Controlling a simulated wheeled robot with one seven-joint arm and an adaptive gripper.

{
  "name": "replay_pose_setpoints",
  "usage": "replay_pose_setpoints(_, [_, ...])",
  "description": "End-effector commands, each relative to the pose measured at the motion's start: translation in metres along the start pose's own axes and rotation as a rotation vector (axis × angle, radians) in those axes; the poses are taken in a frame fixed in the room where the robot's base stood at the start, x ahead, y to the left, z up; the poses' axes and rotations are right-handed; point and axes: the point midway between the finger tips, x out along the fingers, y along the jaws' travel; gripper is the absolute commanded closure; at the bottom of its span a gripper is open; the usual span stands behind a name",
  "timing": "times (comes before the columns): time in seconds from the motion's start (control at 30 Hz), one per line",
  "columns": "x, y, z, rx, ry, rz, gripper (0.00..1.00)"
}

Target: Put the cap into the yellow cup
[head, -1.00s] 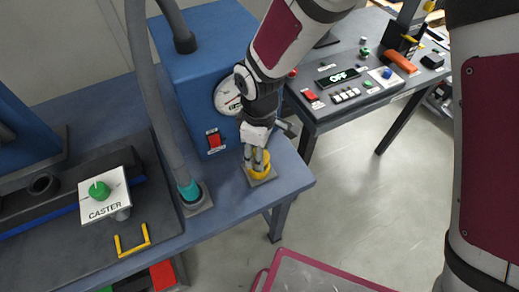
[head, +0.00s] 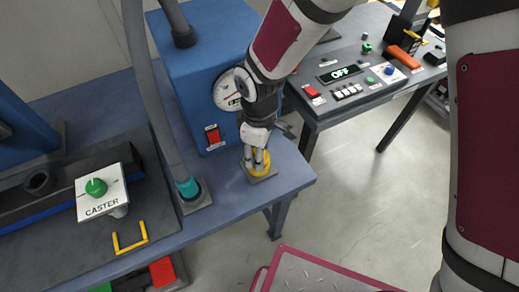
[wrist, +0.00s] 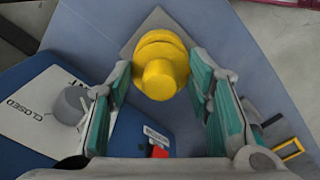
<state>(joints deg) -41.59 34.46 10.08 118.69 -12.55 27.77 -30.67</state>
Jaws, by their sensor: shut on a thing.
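A yellow round stepped piece (head: 262,161), with a wide rim and a narrower knob, stands on a small grey square plate (head: 264,178) near the table's front right corner. It looks like the cap; it also shows in the wrist view (wrist: 160,75). My gripper (head: 256,160) points down at it, and its teal-padded fingers (wrist: 158,82) stand on either side of it, shut on it. The piece appears to be at the plate, and I cannot tell whether it is lifted. I cannot make out a separate yellow cup; it may be hidden beneath.
A grey hose (head: 150,95) ends in a teal collar at left. Floor is open at right.

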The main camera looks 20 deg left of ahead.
Motion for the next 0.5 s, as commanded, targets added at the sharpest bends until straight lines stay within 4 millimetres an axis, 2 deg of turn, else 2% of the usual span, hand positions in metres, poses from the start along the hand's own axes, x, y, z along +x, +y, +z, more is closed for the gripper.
replay_pose_setpoints(0.5, [0.010, 0.000, 0.000, 0.000, 0.000, 0.000, 0.77])
